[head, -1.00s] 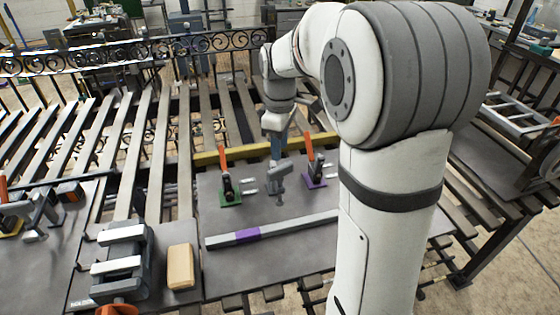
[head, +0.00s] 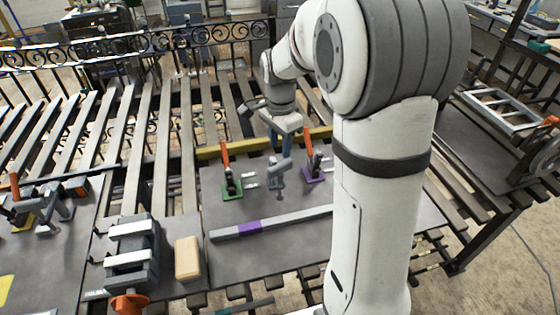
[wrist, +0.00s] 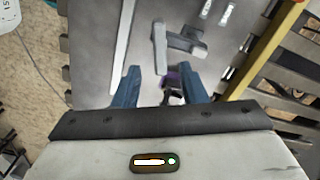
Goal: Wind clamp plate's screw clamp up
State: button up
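The clamp plate (head: 290,255) is a dark grey sheet on the slatted table. The grey screw clamp (head: 280,178) stands on it between a green-based toggle clamp (head: 231,186) and a purple-based toggle clamp (head: 314,170), both with orange handles. My gripper (head: 274,138) is above and behind the screw clamp. In the wrist view my gripper (wrist: 158,86) has its blue fingers spread apart. The screw clamp (wrist: 178,40) lies beyond the fingertips there, apart from them. The purple-based toggle clamp (wrist: 173,82) shows in the gap lower down, partly hidden by my gripper body.
A grey bar with a purple band (head: 270,224) lies across the plate. A yellow bar (head: 220,150) runs along its back edge. A vise (head: 132,255) and a wooden block (head: 187,258) stand to the left. A scrolled iron gate (head: 130,45) is behind.

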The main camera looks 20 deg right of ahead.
aim_at(280, 164)
jog(key=shift+f, duration=0.5)
notch_tip(280, 164, down, 7)
jog(key=shift+r+p, duration=0.1)
jog(key=shift+p, duration=0.55)
jog(key=shift+c, duration=0.4)
grip_shut()
